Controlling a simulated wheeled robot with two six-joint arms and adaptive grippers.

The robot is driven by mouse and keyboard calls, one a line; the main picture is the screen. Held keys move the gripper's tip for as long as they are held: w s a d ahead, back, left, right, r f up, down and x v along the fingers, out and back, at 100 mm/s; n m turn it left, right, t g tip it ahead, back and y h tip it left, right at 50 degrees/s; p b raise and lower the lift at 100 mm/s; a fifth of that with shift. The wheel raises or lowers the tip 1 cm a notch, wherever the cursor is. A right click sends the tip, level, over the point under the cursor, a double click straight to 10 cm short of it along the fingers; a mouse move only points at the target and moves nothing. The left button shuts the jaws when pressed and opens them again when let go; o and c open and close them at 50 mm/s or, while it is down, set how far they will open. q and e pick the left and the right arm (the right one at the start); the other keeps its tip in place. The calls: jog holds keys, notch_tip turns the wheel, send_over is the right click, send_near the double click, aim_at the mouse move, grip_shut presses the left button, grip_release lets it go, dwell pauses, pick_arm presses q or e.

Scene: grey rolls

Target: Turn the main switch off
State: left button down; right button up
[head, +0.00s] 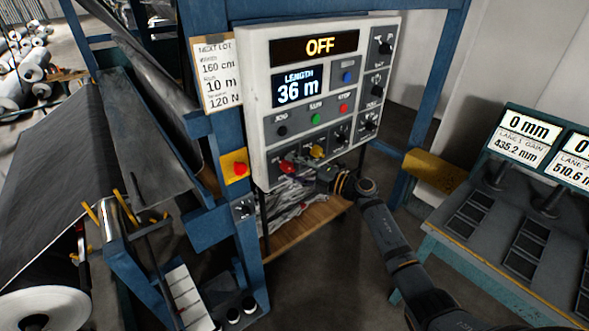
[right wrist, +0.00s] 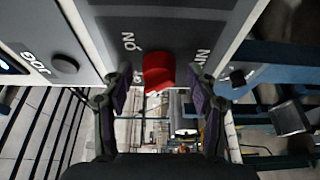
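A red rotary knob (head: 288,168), which looks like the main switch, sits at the panel's lower left. In the right wrist view the red knob (right wrist: 158,72) lies between the fingertips, with ON and partly hidden lettering beside it. My right gripper (right wrist: 162,90) is open, one finger on each side of the knob, with gaps visible. In the head view my right gripper (head: 325,178) is small and dark by the panel's lower edge. My left gripper is not in view.
A yellow knob (head: 317,152) is close beside the red one. Jog, run and stop buttons (head: 315,118) sit above. A red emergency button on a yellow box (head: 238,168) is left of the panel. A teal-edged bench (head: 450,245) with displays stands at right.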

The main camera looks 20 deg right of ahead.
jog(key=shift+d, duration=0.1)
jog(key=v, duration=1.1)
jog(key=shift+s+d, duration=0.2)
jog(key=shift+s, duration=0.15)
